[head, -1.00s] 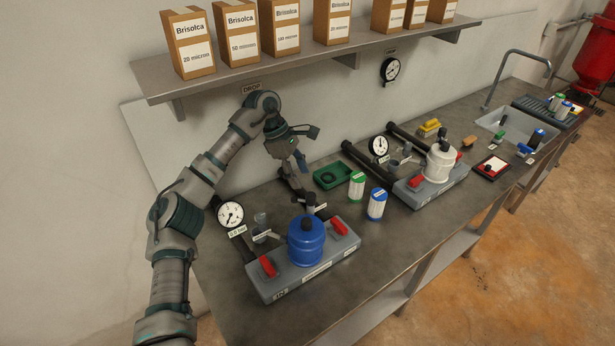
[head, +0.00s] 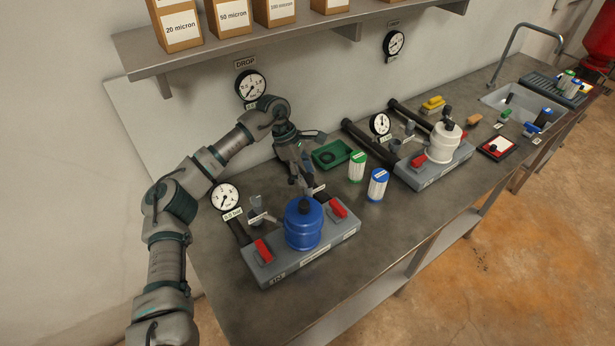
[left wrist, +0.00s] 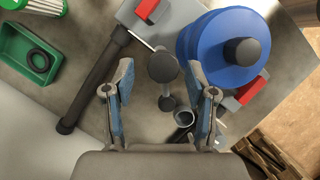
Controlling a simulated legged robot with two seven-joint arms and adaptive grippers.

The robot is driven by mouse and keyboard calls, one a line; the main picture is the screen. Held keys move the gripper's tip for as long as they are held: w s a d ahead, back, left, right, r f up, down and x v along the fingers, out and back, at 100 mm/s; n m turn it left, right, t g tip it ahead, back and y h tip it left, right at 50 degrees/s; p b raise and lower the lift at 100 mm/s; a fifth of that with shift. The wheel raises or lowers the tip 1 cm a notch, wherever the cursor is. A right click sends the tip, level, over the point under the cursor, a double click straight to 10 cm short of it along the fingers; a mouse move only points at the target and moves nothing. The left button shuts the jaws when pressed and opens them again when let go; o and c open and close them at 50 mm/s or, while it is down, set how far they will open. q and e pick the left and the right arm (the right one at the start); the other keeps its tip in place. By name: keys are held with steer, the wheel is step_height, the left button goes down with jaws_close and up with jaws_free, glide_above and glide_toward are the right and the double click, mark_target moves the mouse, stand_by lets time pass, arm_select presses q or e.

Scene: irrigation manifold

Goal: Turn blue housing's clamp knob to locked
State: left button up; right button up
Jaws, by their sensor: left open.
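The blue housing (head: 304,226) stands upright on a grey base, with a black knob (head: 304,204) on its top. In the left wrist view the blue housing (left wrist: 218,45) is at upper right, its black knob (left wrist: 242,51) seen from above. My left gripper (head: 303,184) is open and empty, pointing down just behind the housing. In the left wrist view its blue-padded fingers (left wrist: 160,75) are spread either side of a dark round-headed part (left wrist: 162,66) beside the housing. I cannot tell whether they touch it. The black knob lies outside the fingers, to the right. My right gripper is out of view.
Red handles (head: 264,250) flank the housing. A pressure gauge (head: 225,196) and a small grey cup (head: 256,201) stand to its left. A green tray (head: 332,154) and green and blue cartridges (head: 377,185) are to the right. Further right is a white housing (head: 443,143). The bench front is clear.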

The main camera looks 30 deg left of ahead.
arm_select(q)
steer(key=shift+d+f, duration=0.35)
steer(key=shift+f, duration=0.1)
steer(key=shift+d+r, duration=0.1)
steer(key=shift+d, duration=0.3)
steer(key=shift+c, duration=0.3)
steer(key=shift+a, duration=0.1)
jaws_close()
steer(key=shift+a, duration=0.1)
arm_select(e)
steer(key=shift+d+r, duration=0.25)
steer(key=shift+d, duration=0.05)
